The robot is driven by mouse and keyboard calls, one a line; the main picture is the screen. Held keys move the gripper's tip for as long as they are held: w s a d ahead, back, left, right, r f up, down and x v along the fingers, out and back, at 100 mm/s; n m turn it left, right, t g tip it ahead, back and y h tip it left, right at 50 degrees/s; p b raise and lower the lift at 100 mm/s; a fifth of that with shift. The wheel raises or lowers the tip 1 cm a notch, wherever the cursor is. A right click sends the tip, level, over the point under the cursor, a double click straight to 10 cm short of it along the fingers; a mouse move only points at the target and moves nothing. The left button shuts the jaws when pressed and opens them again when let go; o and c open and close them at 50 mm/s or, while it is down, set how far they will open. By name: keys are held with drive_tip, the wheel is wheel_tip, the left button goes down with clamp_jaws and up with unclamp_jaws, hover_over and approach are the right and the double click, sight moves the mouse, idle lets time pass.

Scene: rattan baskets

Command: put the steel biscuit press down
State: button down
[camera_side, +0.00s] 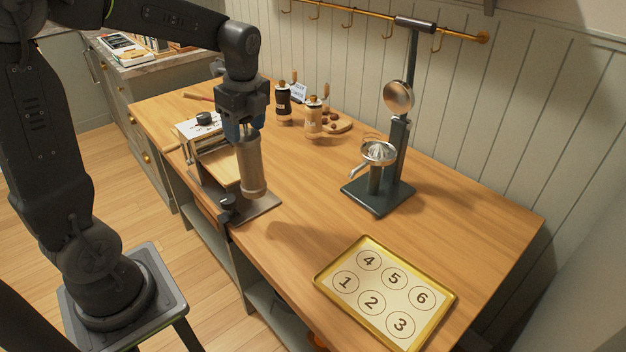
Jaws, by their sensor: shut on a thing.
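The press hangs in front of the pasta-machine-like device (207,150) at the left front edge of the wooden table, above that device's dark base plate (262,203). I cannot tell whether its lower end touches anything. A gold-rimmed tray (322,281) with circles numbered 1 to 6 lies at the table's near right; no object stands on it.
A tall dark citrus juicer (378,178) stands at the middle right of the table (300,220). The tabletop between the clamped device and the tray is clear.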

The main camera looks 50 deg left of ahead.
drive_tip(key=w+d+m+t, duration=0.1)
drive_tip(key=w+d+m, duration=0.85)
drive_tip(key=d, duration=0.55)
drive_tip(key=w+d+f, duration=0.3)
drive_tip(key=d+f, duration=0.7)
drive_tip(key=d, duration=0.1)
drive_tip(key=shift+d, duration=0.1)
drive_tip(key=shift+f, duration=0.2)
drive_tip(key=shift+c, duration=1.5)
unclamp_jaws()
